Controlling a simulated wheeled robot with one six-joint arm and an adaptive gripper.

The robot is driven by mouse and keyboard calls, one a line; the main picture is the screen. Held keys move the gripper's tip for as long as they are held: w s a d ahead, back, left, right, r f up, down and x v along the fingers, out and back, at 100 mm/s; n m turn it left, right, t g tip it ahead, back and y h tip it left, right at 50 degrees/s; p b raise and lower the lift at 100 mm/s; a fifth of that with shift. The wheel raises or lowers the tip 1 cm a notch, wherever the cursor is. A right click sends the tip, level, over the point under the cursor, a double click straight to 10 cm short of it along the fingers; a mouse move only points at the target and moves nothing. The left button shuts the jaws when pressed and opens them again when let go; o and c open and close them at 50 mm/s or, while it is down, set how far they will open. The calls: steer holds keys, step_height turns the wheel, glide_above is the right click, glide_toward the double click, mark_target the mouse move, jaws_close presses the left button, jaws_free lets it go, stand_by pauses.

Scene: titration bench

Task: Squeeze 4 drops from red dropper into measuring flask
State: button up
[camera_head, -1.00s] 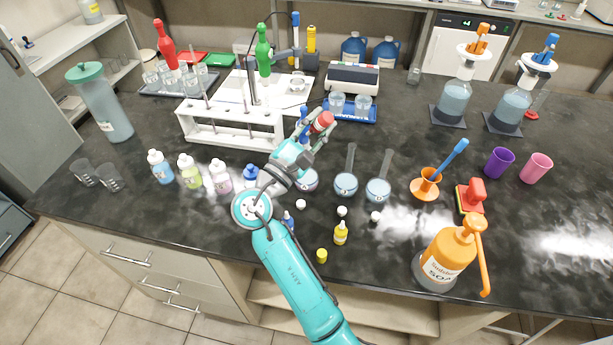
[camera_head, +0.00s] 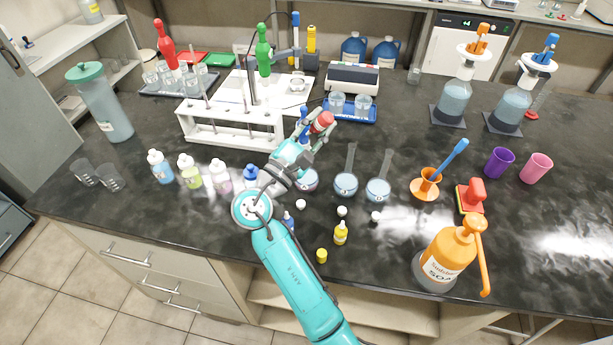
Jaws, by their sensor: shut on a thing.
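My gripper (camera_head: 319,133) is shut on the red dropper (camera_head: 322,121), in the middle of the bench and in front of the white rack. The dropper's red part shows tilted at the far end of the jaws; its tip is hidden. Two long-necked measuring flasks with pale blue liquid, one in the middle (camera_head: 346,185) and one on the right (camera_head: 378,191), stand to the right of the gripper. No falling drop can be made out.
A white test-tube rack (camera_head: 230,135) stands behind and left of my arm. White caps (camera_head: 342,211) and a yellow dropper bottle (camera_head: 340,234) are in front of the flasks. An orange funnel (camera_head: 425,187) stands to the right.

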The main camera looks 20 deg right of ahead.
steer(key=shift+r, duration=3.5)
